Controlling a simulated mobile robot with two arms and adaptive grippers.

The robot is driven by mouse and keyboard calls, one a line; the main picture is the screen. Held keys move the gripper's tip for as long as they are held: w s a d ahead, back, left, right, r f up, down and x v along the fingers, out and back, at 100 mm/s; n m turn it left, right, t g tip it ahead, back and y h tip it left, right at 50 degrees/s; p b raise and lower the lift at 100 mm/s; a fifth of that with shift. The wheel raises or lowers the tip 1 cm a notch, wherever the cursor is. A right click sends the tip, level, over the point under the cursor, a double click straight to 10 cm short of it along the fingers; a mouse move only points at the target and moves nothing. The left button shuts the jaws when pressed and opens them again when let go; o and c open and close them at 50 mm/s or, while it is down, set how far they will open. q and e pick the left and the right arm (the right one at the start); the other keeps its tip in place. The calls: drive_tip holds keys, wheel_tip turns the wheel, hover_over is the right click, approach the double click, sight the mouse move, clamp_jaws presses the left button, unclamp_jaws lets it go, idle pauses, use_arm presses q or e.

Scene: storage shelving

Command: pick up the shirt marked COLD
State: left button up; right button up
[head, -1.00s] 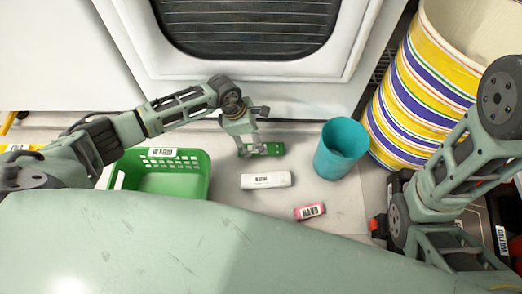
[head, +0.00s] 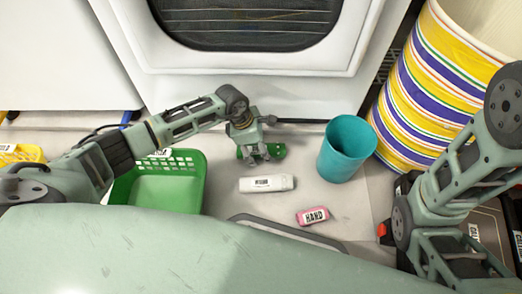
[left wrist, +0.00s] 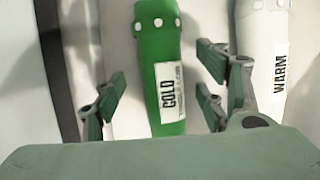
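The thing marked COLD (left wrist: 172,95) is a long, smooth green object with white dots, looking more like a tube than a shirt. In the head view the green thing (head: 277,152) lies on the pale floor before the white appliance, partly covered by my left gripper (head: 260,154). In the left wrist view the left gripper (left wrist: 160,75) is open, one finger on each side of the green thing, with gaps showing. Whether the fingers reach down to its height I cannot tell. My right arm is at the right; its gripper does not show.
A white tube marked WARM (left wrist: 267,50) lies close beside the right finger; it also shows in the head view (head: 266,184). A pink item marked HAND (head: 313,216), a teal cup (head: 346,150), a green basket (head: 195,185) and a striped bin (head: 420,110) stand around.

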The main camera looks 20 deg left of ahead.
use_arm(q)
drive_tip(key=c, duration=1.3)
drive_tip(key=shift+r, duration=0.15)
